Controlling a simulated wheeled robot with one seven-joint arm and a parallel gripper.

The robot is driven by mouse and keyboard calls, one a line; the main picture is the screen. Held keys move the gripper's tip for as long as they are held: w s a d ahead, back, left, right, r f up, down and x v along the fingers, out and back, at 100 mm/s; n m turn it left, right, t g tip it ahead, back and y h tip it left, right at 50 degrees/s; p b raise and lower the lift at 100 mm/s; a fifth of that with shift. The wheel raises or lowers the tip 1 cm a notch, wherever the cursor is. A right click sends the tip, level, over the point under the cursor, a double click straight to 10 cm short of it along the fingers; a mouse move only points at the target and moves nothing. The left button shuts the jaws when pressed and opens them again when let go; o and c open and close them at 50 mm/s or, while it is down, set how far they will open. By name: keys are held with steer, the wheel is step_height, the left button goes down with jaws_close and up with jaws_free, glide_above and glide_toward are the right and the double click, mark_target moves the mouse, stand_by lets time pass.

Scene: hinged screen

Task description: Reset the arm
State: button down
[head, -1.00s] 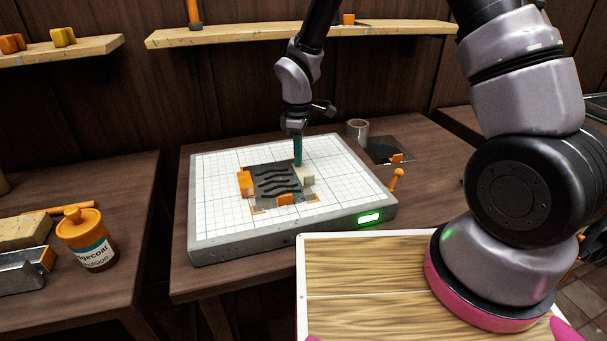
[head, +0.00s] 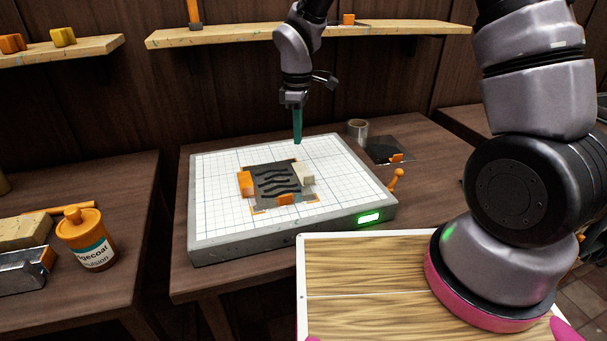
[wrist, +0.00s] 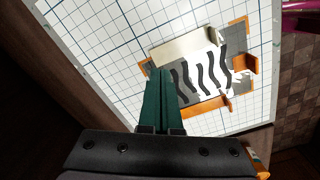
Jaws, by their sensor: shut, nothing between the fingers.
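My gripper (head: 298,140) hangs in the air above the back part of the light table (head: 215,220), with its teal fingers pointing down. The fingers are together with nothing between them; they also show closed in the wrist view (wrist: 161,105). Below and in front of it lies a dark sheet with black wavy strips (head: 273,182) on the white gridded top. A cream block (head: 304,174) stands at the sheet's right edge, apart from my fingers. Orange pieces sit at the sheet's left (head: 245,184) and front edge (head: 286,199).
A tape roll (head: 358,131) and a dark sheet (head: 388,150) lie on the table behind right. An orange lever (head: 396,179) stands at the light table's right side. A bottle (head: 86,238) stands on the left bench. A shelf (head: 290,34) runs along the back wall.

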steer(key=s+d+r+m+t+y, duration=0.1)
steer(key=s+d+r+m+t, duration=0.15)
steer(key=d+r+m, duration=0.95)
steer(key=s+d+r+m+t+y, duration=0.1)
steer(key=s+d+r+m+t, duration=0.3)
steer(key=s+d+r+m, duration=0.3)
steer(key=s+d+r, duration=0.5)
steer(key=s+r, duration=0.1)
steer(key=r, duration=0.3)
steer(key=shift+s+r+t, duration=0.15)
steer(key=shift+s+t, duration=0.2)
steer(key=shift+s, duration=0.05)
